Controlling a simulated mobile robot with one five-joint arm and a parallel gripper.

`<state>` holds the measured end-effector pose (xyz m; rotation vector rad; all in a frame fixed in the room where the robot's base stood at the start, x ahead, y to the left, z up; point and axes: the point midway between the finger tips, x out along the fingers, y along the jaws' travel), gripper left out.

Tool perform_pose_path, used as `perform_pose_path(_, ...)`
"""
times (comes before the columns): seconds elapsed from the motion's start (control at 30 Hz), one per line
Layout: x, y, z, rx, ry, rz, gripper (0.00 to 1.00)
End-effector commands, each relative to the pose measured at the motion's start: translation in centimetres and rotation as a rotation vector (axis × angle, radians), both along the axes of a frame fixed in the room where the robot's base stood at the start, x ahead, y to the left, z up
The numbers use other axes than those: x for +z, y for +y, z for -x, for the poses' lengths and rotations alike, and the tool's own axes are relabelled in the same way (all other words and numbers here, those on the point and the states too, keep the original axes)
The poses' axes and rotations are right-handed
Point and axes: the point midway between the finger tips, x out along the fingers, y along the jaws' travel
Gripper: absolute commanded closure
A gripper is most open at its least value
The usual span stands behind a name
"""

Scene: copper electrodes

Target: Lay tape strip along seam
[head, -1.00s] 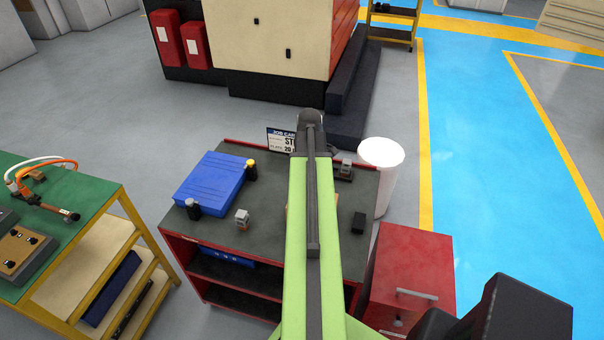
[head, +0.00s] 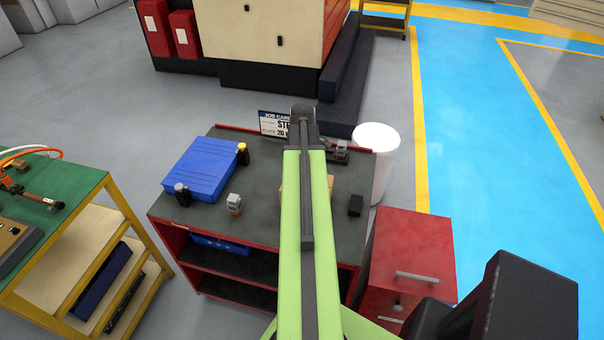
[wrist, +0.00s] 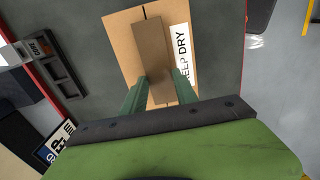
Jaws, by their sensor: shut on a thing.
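A tan cardboard box (wrist: 121,45) lies flat on the dark worktop, with a white "KEEP DRY" label (wrist: 182,55) on its right side. A dark seam line (wrist: 144,12) shows at its far edge. My gripper (wrist: 160,84) is shut on a brown tape strip (wrist: 151,42), which points away from me over the box. The strip roughly lines up with the seam and hides most of it. I cannot tell whether it touches the box. In the head view my arm covers the gripper and most of the box (head: 331,186).
The red-edged cart top (head: 262,216) also holds a blue case (head: 200,168), small bottles (head: 182,194), a grey-capped item (head: 234,204) and a black block (head: 356,205). A job card (head: 273,124) stands at the back. A white bin (head: 377,150) and red cabinet (head: 412,250) are at right.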

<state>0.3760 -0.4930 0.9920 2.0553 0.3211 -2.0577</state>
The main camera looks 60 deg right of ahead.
Motion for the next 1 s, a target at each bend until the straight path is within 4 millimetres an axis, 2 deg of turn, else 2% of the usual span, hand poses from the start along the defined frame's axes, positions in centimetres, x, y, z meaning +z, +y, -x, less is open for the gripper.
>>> perform_pose_path(1.0,-0.92,-0.03,0.03,-0.001,0.000,0.000,1.00)
